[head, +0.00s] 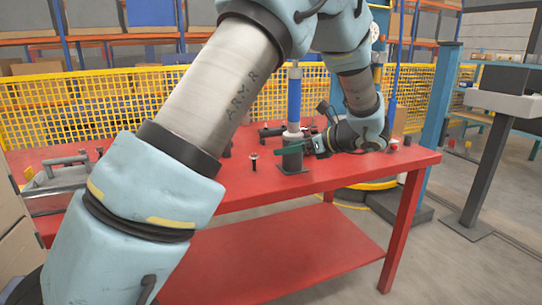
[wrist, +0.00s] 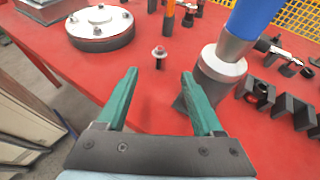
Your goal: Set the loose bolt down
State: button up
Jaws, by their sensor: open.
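The bolt is just beyond the fingertips, roughly in line with the gap, and apart from both. In the head view my gripper (head: 281,147) is to the right of the bolt, with its fingers partly overlapping a grey stand.
A blue-handled tool (wrist: 247,25) stands upright in a grey holder (wrist: 222,65), close to my right finger. A round bolted flange (wrist: 100,24) lies left of the bolt. Dark brackets (wrist: 292,112) stand at right. A metal tray (head: 60,185) is at the table's left.

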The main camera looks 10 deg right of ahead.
jog(key=a+f+n+g, duration=0.1)
jog(key=a+n, duration=0.1)
jog(key=a, duration=0.2)
jog(key=s+a+f+n+g, duration=0.1)
jog(key=a+g, duration=0.1)
jog(key=a, duration=0.2)
jog(key=a+f+n+g, duration=0.1)
jog(key=a+n+g, duration=0.1)
jog(key=a, duration=0.2)
jog(key=shift+s+f+n, duration=0.15)
jog(key=shift+s+n, duration=0.05)
jog(key=shift+n, duration=0.1)
jog(key=s+a+n+g, duration=0.1)
jog(key=a, duration=0.1)
jog(key=a+f+n+h, duration=0.1)
jog(key=a, duration=0.1)
jog(key=s+a+f+n+g, duration=0.1)
jog(key=shift+s+a+n+g, duration=0.3)
jog(key=shift+s+a, duration=0.05)
jog(key=shift+a, duration=0.05)
jog(key=s+a+f+n+g+h, duration=0.1)
jog(key=s+a+n+h, duration=0.6)
jog(key=n, duration=1.1)
jog(key=shift+s+a+f+g, duration=0.3)
jog(key=shift+s+a+f, duration=0.4)
jog(key=shift+s+a, duration=1.4)
jog(key=shift+w+a, duration=0.2)
jog(key=shift+w, duration=0.05)
